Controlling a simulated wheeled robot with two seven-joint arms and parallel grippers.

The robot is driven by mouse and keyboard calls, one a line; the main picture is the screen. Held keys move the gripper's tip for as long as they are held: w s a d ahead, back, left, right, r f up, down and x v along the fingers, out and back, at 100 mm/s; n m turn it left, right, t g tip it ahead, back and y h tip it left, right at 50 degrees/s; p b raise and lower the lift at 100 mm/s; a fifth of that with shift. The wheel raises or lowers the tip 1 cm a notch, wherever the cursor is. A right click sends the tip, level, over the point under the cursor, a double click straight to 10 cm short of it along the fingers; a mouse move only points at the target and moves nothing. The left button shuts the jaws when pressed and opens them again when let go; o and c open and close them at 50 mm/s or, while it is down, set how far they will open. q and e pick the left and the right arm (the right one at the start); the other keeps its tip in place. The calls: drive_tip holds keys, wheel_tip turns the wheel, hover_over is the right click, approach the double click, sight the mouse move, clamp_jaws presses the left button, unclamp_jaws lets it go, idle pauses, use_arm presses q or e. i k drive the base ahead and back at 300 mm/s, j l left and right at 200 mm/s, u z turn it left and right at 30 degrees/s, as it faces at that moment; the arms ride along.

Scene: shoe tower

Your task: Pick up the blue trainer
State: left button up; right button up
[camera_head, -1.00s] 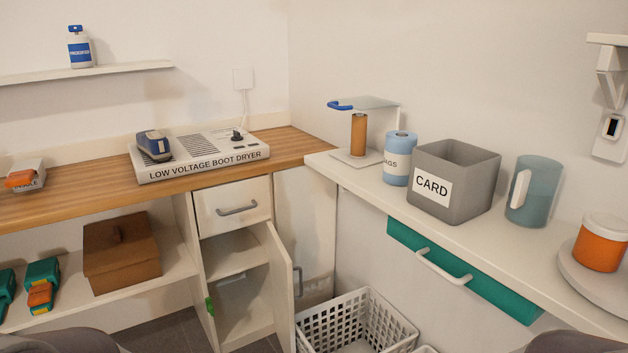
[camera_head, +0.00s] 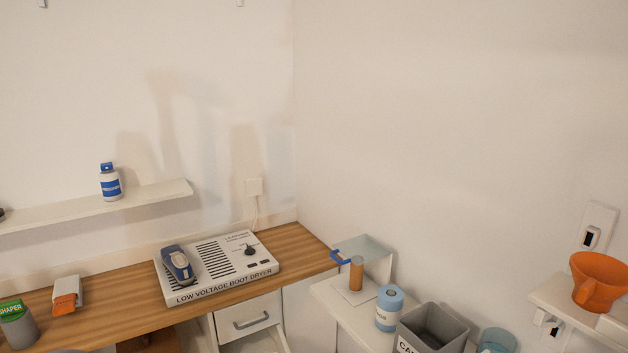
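The blue trainer (camera_head: 178,264) rests on the left part of the white boot dryer (camera_head: 222,268), which stands on the wooden counter. The trainer is dark blue with a pale sole and lies along the dryer, toe and heel not clearly told apart. Neither of my grippers shows in the head view, so their state and their distance from the trainer cannot be seen.
An orange and white box (camera_head: 67,295) and a green-topped tin (camera_head: 16,324) stand left on the counter (camera_head: 120,290). A white bottle (camera_head: 110,182) is on the wall shelf.

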sight(174, 258)
drive_tip(key=u, duration=0.75)
